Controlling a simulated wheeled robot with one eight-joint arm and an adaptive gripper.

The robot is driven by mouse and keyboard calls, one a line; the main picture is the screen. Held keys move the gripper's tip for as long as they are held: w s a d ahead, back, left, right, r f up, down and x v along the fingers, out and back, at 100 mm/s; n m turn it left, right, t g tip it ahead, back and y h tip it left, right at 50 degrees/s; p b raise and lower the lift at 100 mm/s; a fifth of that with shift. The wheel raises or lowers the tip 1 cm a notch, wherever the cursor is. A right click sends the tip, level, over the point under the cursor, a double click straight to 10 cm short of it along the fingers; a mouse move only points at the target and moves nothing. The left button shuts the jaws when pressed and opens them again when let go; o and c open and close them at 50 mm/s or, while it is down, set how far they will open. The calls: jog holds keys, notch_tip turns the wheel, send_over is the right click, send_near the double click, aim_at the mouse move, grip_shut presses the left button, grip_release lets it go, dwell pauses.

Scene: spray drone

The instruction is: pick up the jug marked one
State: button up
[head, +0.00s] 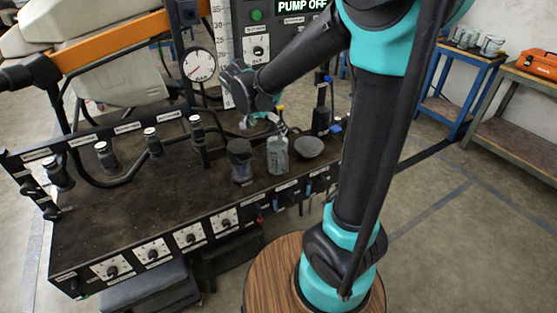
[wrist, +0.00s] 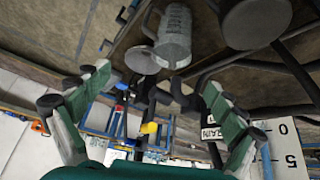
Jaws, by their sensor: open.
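A pale grey jug (head: 277,155) stands on the dark bench near its right end. A darker jug-like vessel (head: 240,160) stands just left of it. I cannot read a number on either. My gripper (head: 265,118) is above the bench, just above and behind the pale jug, with its fingers apart and empty. In the wrist view the gripper's fingers (wrist: 157,78) are spread wide. The pale jug (wrist: 174,38) with its handle shows beyond them at the top, and a dark round vessel (wrist: 255,20) is right of it.
A grey bowl-like piece (head: 308,147) sits right of the pale jug. Several capped valves, one at the bench's middle (head: 153,142), and curved hoses stand to the left. A pressure gauge (head: 199,65) and pump panel (head: 256,48) rise behind.

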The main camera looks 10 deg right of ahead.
jog(key=w+a+r+m, duration=0.1)
jog(key=w+a, duration=0.1)
send_near(276, 143)
jog(key=s+d, duration=0.1)
jog(key=s, duration=0.2)
jog(key=shift+x, duration=3.15)
jog(key=shift+a, duration=0.1)
jog(key=c, duration=1.5)
